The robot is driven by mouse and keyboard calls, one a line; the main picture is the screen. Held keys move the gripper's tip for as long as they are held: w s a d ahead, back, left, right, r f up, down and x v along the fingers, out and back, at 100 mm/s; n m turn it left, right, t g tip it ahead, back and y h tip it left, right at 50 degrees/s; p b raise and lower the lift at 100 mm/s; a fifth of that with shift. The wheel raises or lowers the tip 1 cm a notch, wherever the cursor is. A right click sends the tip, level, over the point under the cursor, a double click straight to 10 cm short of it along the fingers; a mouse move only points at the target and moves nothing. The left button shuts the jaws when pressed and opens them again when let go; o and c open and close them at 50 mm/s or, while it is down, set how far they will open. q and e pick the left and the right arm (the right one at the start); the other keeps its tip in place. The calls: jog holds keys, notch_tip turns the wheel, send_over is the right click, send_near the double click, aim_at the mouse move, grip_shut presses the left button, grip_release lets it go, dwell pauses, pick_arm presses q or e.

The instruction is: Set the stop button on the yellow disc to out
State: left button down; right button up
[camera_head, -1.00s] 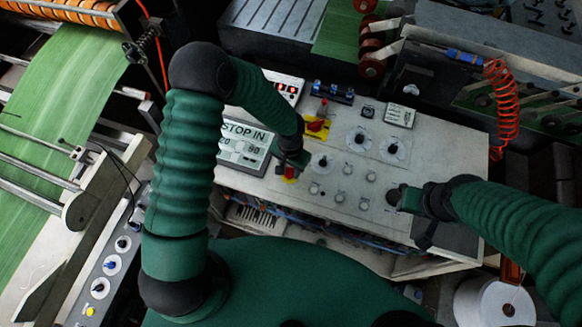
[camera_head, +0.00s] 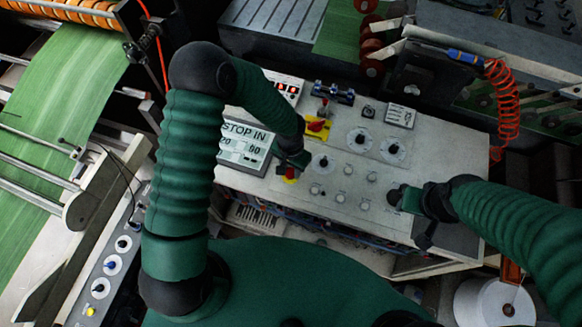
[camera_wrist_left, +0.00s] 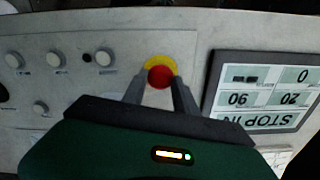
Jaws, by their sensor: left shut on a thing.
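The red stop button (camera_wrist_left: 160,76) sits on the yellow disc (camera_wrist_left: 161,61) in the left wrist view. In the head view the yellow disc (camera_head: 290,179) shows just below my left gripper (camera_head: 290,166), with the red button mostly hidden by it. My left gripper (camera_wrist_left: 159,88) has its two fingers on either side of the red button and is shut on it. A display (camera_wrist_left: 262,95) beside the button reads "STOP IN"; it also shows in the head view (camera_head: 243,150). My right gripper (camera_head: 398,197) is over the right end of the panel; its fingers are too small to read.
A coiled orange hose (camera_head: 503,100) hangs at the right. A white spool (camera_head: 492,303) stands at the lower right.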

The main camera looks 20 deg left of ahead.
aim_at(290, 172)
pick_arm(q)
jog(key=shift+s, duration=0.1)
jog(key=shift+r, duration=0.55)
jog(key=c, duration=1.3)
grip_release()
jog(key=o, duration=0.4)
jog(key=shift+s, duration=0.1)
jog(key=shift+c, duration=0.2)
jog(key=shift+w+r, duration=0.2)
jog(key=shift+r, duration=0.1)
notch_tip(290, 172, up, 16)
jog(key=b, duration=0.2)
jog(key=shift+s+r, duration=0.1)
jog(key=shift+s, duration=0.05)
